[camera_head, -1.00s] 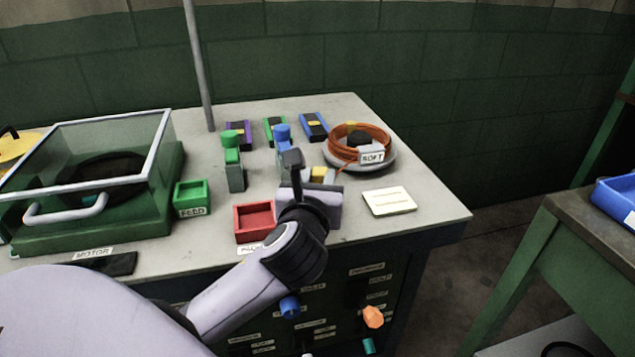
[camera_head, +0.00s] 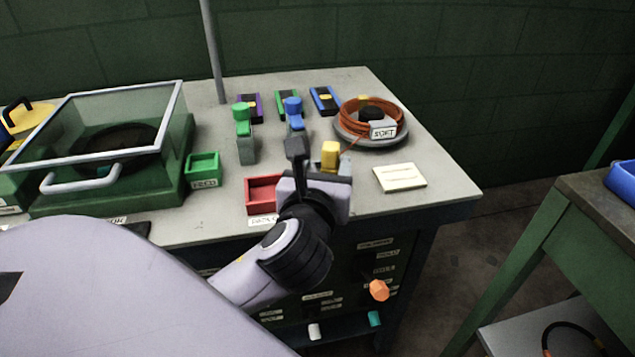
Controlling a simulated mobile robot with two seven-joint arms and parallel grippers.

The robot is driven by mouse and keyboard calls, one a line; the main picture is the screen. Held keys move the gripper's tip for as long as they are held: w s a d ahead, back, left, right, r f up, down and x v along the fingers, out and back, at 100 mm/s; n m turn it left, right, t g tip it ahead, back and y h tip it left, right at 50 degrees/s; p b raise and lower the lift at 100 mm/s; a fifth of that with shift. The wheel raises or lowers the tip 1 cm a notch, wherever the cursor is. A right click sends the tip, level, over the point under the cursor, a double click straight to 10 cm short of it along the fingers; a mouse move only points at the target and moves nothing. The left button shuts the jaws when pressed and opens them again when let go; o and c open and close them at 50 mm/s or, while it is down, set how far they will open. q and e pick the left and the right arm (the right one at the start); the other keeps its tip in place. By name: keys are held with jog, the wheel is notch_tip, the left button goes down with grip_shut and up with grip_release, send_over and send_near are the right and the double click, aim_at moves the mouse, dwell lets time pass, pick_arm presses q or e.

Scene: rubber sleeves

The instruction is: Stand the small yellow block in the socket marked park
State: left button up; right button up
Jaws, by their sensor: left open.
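The small yellow block (camera_head: 330,154) stands just beyond my left gripper, its lower part hidden behind the gripper. My left gripper (camera_head: 318,160) is open, with one dark finger rising left of the block. I cannot tell whether the block lies between the fingers. A red open-topped socket (camera_head: 262,193) sits on the workbench just left of the gripper, its right side hidden by it. The label in front of the red socket is partly covered; it seems to start with "PA". My right gripper is not in view.
A green box marked FEED (camera_head: 203,169) stands left of the red socket. Green (camera_head: 243,135) and blue (camera_head: 294,115) upright pieces stand behind. An orange coil marked SOFT (camera_head: 370,120) and a cream pad (camera_head: 400,177) lie to the right. A glass-lidded green case (camera_head: 100,150) fills the left.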

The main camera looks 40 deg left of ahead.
pick_arm(q)
jog(key=f+p+v, duration=0.1)
jog(key=p+v, duration=0.1)
jog(key=v, duration=0.5)
jog(key=d+f+n+g+h, duration=0.1)
jog(key=d+f+n+h, duration=0.2)
jog(key=f+n, duration=0.35)
jog(key=d+f+n+g+h, duration=0.2)
jog(key=f+n+h, duration=0.2)
jog(key=f, duration=0.6)
jog(key=s+f+n+h, duration=0.2)
jog(key=s+f+n, duration=0.5)
jog(key=f+n, duration=0.6)
jog(key=a+n, duration=0.1)
jog(key=n, duration=0.4)
jog(key=shift+s+g+h, duration=0.25)
jog(key=shift+g+h, duration=0.05)
jog(key=shift+g, duration=0.1)
jog(key=shift+r, duration=0.15)
